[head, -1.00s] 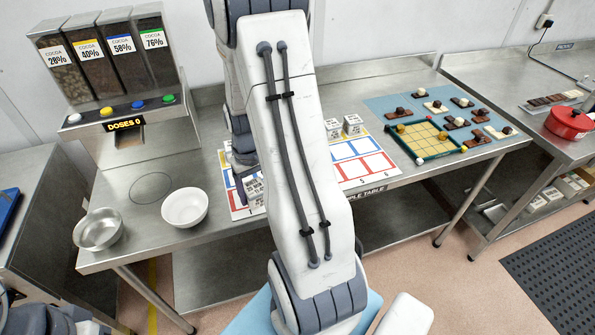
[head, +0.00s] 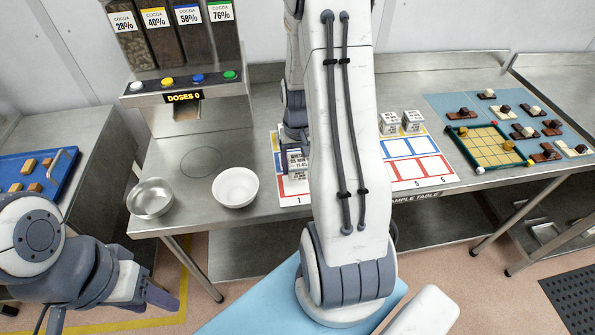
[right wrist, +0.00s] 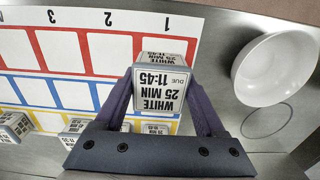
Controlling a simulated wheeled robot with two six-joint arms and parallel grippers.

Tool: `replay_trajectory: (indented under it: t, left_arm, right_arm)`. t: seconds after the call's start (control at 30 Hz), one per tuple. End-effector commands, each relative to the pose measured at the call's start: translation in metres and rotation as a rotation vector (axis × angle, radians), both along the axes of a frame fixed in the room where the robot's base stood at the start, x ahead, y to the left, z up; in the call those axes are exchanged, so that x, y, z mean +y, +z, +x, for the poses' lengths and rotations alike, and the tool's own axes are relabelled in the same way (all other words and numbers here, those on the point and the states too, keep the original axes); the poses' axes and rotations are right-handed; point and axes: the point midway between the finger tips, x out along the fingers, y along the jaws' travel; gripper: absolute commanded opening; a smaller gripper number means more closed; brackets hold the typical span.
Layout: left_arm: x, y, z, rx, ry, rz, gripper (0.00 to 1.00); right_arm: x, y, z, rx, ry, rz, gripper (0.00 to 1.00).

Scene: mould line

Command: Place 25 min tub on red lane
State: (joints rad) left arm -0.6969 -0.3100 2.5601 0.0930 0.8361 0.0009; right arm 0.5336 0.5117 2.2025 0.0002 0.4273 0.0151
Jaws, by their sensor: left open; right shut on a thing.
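My right gripper (right wrist: 163,88) is shut on the 25 min tub (right wrist: 160,92), a white block-shaped tub with a label reading "WHITE 25 MIN 11-45". In the right wrist view the tub covers part of column 1 of the lane mat (right wrist: 60,15), near its red lane (right wrist: 62,50). I cannot tell whether it touches the mat. In the head view the tub (head: 297,165) shows beside my right arm, which hides part of the mat. My left gripper (head: 108,308) is open and empty at the lower left, away from the table.
More tubs (right wrist: 75,130) stand in the yellow lane. A white bowl (head: 236,188) and a metal bowl (head: 150,198) stand left of the mat. A cocoa dispenser (head: 185,85) stands behind. A chocolate board (head: 487,146) is at the right. Red cells 5 and 6 are empty.

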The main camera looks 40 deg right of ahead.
Motion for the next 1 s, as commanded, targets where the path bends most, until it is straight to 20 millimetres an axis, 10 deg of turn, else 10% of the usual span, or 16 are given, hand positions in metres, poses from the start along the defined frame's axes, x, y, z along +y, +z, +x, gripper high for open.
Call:
replay_trajectory:
  t: [0.83,0.87,0.93,1.0]
  left_arm:
    - [0.000,0.008,0.000,0.000,0.000,0.000,0.50]
    - [0.000,0.008,0.000,0.000,0.000,0.000,0.50]
    - [0.000,0.009,0.000,0.000,0.000,0.000,0.50]
    - [0.000,0.009,0.000,0.000,0.000,0.000,0.50]
  right_arm:
    - [0.003,-0.049,0.005,0.000,-0.001,0.000,0.10]
    - [0.003,-0.049,0.005,0.000,-0.001,0.000,0.76]
    - [0.003,-0.048,0.005,0.000,-0.001,0.000,1.00]
    - [0.003,-0.048,0.005,0.000,-0.001,0.000,1.00]
